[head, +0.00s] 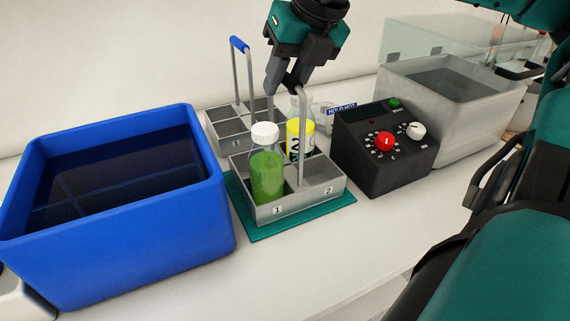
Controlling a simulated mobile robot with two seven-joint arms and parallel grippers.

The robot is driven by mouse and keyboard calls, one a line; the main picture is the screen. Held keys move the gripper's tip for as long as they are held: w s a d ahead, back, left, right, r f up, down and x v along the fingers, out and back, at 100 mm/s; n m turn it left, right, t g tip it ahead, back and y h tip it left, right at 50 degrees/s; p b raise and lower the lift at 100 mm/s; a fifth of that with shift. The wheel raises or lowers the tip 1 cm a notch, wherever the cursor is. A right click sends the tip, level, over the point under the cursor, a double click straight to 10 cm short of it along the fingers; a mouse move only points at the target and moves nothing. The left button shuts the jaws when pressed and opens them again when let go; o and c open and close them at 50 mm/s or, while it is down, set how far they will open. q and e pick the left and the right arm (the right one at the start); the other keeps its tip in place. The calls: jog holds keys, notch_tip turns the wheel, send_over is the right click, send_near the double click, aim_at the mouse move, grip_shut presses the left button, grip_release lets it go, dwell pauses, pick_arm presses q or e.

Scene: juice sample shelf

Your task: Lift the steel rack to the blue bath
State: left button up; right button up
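The front steel rack (299,204) stands on a teal mat (262,232), with compartments numbered 1 and 2. A bottle of green juice with a white cap (267,178) stands in it at the left. A bottle with a yellow label (293,139) shows behind the rack's upright post. The blue bath (130,240) stands left of the rack and holds dark liquid with dividers showing in it. My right gripper (285,88) is at the top of the rack's handle, pointing down. Whether its fingers grip the handle is unclear. My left gripper is out of view.
A second steel rack with a blue handle (240,44) stands behind. A black control box with dials (383,152) is close to the right. Behind it stands a steel tank (450,110) with a clear lid. White bench is free in front.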

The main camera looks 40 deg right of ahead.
grip_shut()
jog(key=shift+r, duration=0.15)
jog(key=shift+w+r, duration=0.1)
jog(key=shift+r, duration=0.05)
jog(key=shift+r, duration=0.6)
notch_tip(320, 180, up, 18)
jog(key=p, duration=0.2)
jog(key=shift+r+p, duration=0.25)
jog(key=shift+p, duration=0.15)
